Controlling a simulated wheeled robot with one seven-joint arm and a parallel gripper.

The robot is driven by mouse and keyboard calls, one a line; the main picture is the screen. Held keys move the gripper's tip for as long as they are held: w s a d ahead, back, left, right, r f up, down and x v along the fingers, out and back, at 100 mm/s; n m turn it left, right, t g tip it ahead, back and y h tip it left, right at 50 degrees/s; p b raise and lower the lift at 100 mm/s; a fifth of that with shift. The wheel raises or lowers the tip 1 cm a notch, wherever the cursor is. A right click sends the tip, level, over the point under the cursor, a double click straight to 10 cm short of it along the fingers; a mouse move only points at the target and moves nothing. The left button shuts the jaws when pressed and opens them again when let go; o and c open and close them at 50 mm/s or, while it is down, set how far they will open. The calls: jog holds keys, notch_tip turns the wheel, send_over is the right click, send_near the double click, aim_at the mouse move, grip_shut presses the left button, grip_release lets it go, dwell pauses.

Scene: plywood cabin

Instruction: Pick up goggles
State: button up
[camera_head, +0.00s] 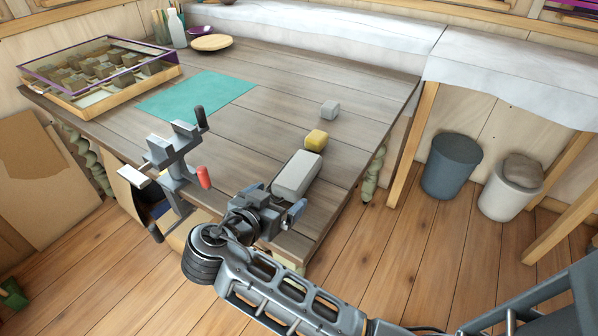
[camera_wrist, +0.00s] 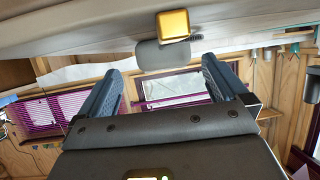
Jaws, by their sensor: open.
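I cannot make out any goggles in either view. My gripper (camera_head: 280,205) is at the near right corner of the wooden table, beside a light grey block (camera_head: 297,174). It is open, with nothing visible between its two fingers in the wrist view (camera_wrist: 163,72). Behind the grey block lie a yellow block (camera_head: 316,140) and a smaller grey block (camera_head: 329,110). The wrist view shows a yellow block (camera_wrist: 174,24) and a grey rounded shape (camera_wrist: 162,55) beyond the fingers. My arm and gripper hide part of the table's front edge.
The wooden table (camera_head: 270,105) has a teal mat (camera_head: 197,96) and a glass-topped case (camera_head: 100,72) at left. A vise (camera_head: 178,165) with a red handle is at the front edge. A dark bin (camera_head: 452,166) and a white bin (camera_head: 508,190) stand on the floor at right.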

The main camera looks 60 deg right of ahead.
aim_at(282, 191)
jog(key=shift+w+r+p+x, duration=0.1)
jog(key=shift+w+p+x, duration=0.1)
jog(key=shift+x, duration=0.9)
jog(key=shift+w+r+p+x, duration=0.1)
jog(key=shift+p+x, duration=0.1)
jog(key=shift+x, duration=0.95)
jog(key=c, duration=1)
jog(key=shift+o, duration=0.2)
